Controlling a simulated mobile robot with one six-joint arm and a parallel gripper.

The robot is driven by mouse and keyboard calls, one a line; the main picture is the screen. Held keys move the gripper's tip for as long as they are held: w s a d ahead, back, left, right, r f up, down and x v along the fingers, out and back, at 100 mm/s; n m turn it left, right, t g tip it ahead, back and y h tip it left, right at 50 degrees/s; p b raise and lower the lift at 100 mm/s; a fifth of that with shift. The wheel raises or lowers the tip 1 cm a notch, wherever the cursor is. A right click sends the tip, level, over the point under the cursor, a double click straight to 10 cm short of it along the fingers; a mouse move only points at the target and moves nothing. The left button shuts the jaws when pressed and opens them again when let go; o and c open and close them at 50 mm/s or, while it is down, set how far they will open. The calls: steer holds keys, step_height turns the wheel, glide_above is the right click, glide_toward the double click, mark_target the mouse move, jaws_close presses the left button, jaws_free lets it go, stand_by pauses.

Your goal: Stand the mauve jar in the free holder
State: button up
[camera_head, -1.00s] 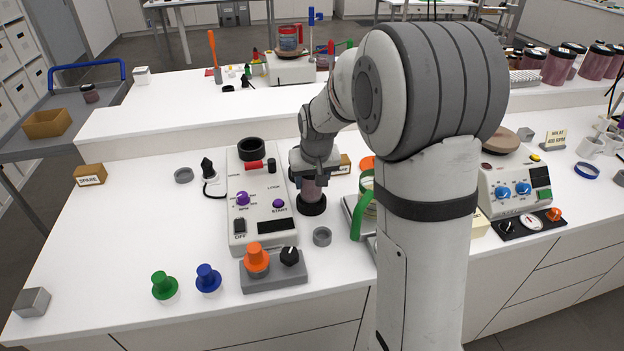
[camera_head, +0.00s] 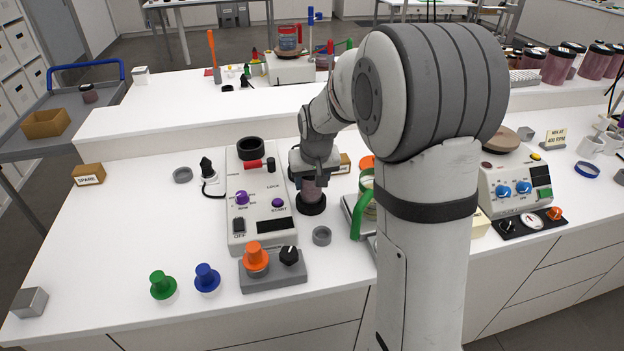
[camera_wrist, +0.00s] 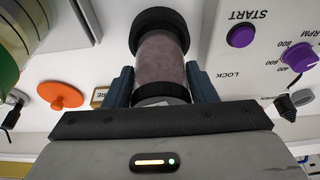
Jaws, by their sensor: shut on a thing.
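The mauve jar (camera_head: 312,190) is upright under my gripper (camera_head: 314,175), right of the white control box. It also shows in the wrist view (camera_wrist: 160,55), with a black cap at the near end. My gripper (camera_wrist: 160,88) is shut on it near that cap, one finger on each side. A black ring-shaped holder (camera_head: 311,205) is around or directly under the jar's lower end; it shows at the far end in the wrist view (camera_wrist: 160,18). I cannot tell how deep the jar sits in it. Another black ring (camera_head: 250,148) stands on the control box's back end.
The white control box (camera_head: 243,222) with purple knobs is close on the left. A green-handled vessel (camera_head: 362,218) stands close on the right. A small grey ring (camera_head: 322,236) and an orange-knobbed box (camera_head: 272,275) are in front. The bench's left side is largely clear.

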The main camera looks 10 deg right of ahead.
steer(key=shift+f+b, duration=1.05)
steer(key=shift+f, duration=0.3)
steer(key=o, duration=1.4)
steer(key=shift+r, duration=0.15)
steer(key=v, duration=0.7)
steer(key=shift+s+r, duration=0.15)
steer(key=shift+r, duration=0.15)
